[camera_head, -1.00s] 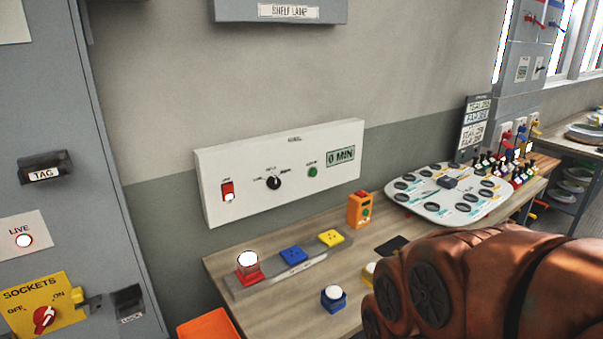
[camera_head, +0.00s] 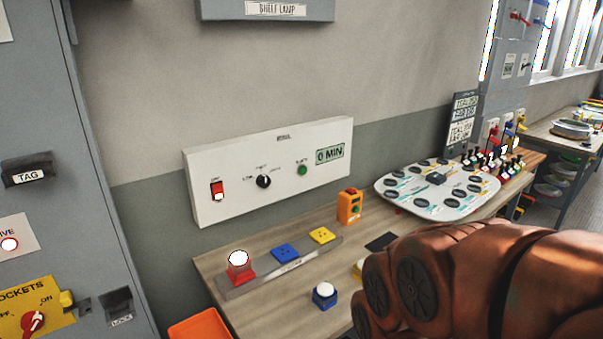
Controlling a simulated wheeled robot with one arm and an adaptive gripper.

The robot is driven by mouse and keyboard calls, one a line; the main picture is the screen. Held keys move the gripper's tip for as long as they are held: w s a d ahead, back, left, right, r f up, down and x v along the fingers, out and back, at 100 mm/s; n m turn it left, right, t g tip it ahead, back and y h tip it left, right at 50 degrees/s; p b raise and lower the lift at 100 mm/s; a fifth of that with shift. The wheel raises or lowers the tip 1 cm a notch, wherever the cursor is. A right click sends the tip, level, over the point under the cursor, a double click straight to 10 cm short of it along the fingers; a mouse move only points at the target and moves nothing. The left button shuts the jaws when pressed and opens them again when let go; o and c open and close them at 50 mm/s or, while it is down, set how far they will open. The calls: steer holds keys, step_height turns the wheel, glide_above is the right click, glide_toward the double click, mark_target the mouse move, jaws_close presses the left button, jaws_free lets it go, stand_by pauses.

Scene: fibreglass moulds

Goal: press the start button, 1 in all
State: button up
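A white control panel (camera_head: 232,209) is mounted on the wall above the bench. A small round green button (camera_head: 302,170), with a label too blurred to read surely, sits on its right half. A display (camera_head: 330,154) beside the button reads "0 MIN". A black rotary knob (camera_head: 263,182) is left of the button, and a red rocker switch (camera_head: 217,191) is at the panel's left. My reddish-brown arm fills the lower right. My gripper is not in view, and nothing visible touches the panel.
The wooden bench (camera_head: 300,300) holds a red lamp block (camera_head: 240,268), blue socket (camera_head: 285,252), yellow socket (camera_head: 322,235), blue push-button box (camera_head: 325,295), orange box (camera_head: 350,206) and white oval board (camera_head: 398,202). A grey cabinet (camera_head: 90,200) stands left. An orange bin (camera_head: 200,327) is below.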

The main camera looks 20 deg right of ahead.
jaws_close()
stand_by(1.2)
